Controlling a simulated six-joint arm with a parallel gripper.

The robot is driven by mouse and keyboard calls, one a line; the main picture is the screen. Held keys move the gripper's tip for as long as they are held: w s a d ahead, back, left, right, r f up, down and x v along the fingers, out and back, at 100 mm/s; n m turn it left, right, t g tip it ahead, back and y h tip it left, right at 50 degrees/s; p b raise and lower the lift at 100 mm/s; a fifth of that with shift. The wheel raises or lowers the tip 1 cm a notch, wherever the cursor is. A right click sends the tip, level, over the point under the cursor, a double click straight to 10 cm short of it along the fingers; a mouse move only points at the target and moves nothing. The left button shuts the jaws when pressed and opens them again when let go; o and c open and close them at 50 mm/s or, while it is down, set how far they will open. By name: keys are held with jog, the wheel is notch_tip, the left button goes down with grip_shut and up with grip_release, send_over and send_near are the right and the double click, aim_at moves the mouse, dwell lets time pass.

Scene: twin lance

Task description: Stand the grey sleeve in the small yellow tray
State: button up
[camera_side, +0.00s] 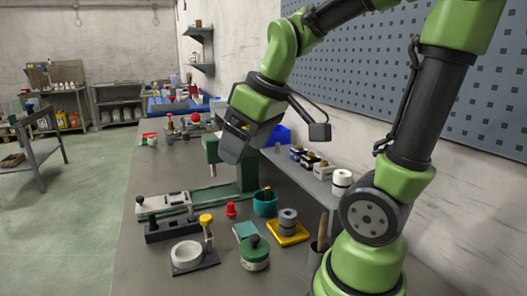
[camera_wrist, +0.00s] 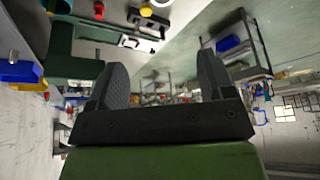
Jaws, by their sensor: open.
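A grey sleeve (camera_side: 288,217) stands upright in the small yellow tray (camera_side: 301,237) on the bench in the side view. It looks like a short, ringed cylinder, and nothing touches it from above. My gripper (camera_side: 232,156) is raised well above the bench, up and to the left of the sleeve, and apart from it. In the wrist view my gripper (camera_wrist: 162,78) shows two dark fingers spread apart with nothing between them. In that view I cannot clearly make out the sleeve or the tray.
A teal cup (camera_side: 265,205) stands left of the tray, and a green lidded pot (camera_side: 254,255) is in front. A green press (camera_side: 247,178) rises behind. A white ring on a dark plate (camera_side: 187,254) and a yellow-topped post (camera_side: 207,228) stand further left. The bench's front left is bare.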

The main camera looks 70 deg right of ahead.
jog(key=s+a+r+m+t+y, duration=0.1)
jog(key=s+a+m+t+y, duration=0.1)
jog(key=s+a, duration=0.4)
jog(key=shift+a+r+m, duration=0.4)
jog(key=shift+a+m, duration=0.1)
jog(key=shift+a, duration=0.3)
